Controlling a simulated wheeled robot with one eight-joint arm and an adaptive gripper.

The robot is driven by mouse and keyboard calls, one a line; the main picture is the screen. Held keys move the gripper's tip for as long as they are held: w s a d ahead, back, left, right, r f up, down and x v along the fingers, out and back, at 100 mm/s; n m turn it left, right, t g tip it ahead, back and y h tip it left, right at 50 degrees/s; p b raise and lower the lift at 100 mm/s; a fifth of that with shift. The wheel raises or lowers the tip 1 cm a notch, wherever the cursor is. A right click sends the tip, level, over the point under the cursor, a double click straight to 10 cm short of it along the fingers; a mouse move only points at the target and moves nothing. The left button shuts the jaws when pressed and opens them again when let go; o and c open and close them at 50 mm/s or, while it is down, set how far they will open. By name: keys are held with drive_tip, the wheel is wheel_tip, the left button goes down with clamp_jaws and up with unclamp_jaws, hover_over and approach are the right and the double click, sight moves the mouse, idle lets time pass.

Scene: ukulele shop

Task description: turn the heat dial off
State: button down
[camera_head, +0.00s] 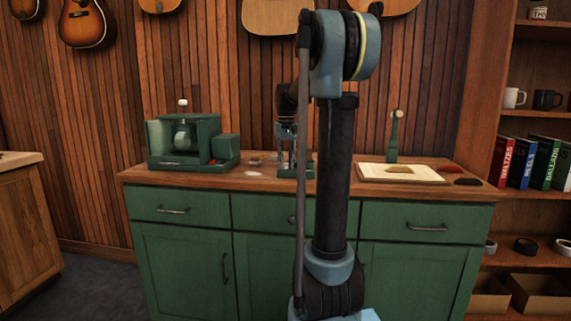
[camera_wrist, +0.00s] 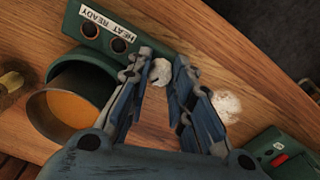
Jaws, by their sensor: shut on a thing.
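My gripper (camera_wrist: 163,62) points down at the bench, its two fingers a little apart and closed around a small pale, round piece (camera_wrist: 160,73). This piece appears to be the heat dial, though the fingers partly hide it. A green panel (camera_wrist: 75,35) labelled HEAT READY, with two dark round lamps, lies just left of the fingertips. A wide metal pipe with an orange-brown inside (camera_wrist: 82,100) is beside the left finger. In the head view my gripper (camera_head: 288,150) is low over the bench, partly behind my arm.
A green box with a red switch (camera_wrist: 280,158) lies right of my gripper. A pale patch (camera_wrist: 227,105) is on the wooden bench top (camera_head: 225,182). A green machine (camera_head: 185,140) stands left. A board (camera_head: 385,178) and a green stand (camera_head: 394,140) are right.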

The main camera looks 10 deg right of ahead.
drive_tip(key=n, duration=0.5)
drive_tip(key=shift+w, duration=0.15)
drive_tip(key=shift+n, duration=0.3)
idle(0.3)
drive_tip(key=c, duration=1.4)
unclamp_jaws()
wheel_tip(320, 180, up, 12)
